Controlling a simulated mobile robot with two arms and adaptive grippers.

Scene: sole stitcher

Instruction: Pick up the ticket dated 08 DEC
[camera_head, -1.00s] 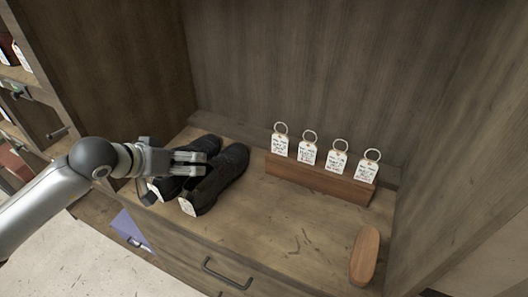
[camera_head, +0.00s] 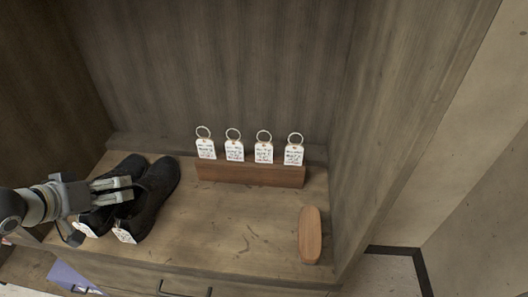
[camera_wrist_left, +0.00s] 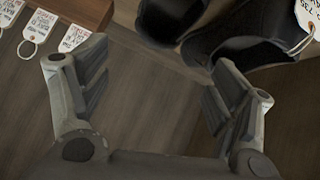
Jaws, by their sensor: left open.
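Several white tickets with metal rings stand in a row in a wooden holder (camera_head: 250,174) at the back of the shelf. They are the leftmost ticket (camera_head: 206,149), the second ticket (camera_head: 234,151), the third ticket (camera_head: 264,153) and the rightmost ticket (camera_head: 294,155). Their writing is too small to read, so I cannot tell which says 08 DEC. My left gripper (camera_head: 124,188) is over the black shoes, left of the holder. In the left wrist view the left gripper (camera_wrist_left: 155,85) is open, with nothing between its fingers. My right gripper is not in view.
A pair of black shoes (camera_head: 152,199) with white tags stands on the shelf (camera_head: 225,228) at the left. A wooden brush-like block (camera_head: 310,235) lies at the front right. The shelf middle is clear. Cabinet walls close in the back and right.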

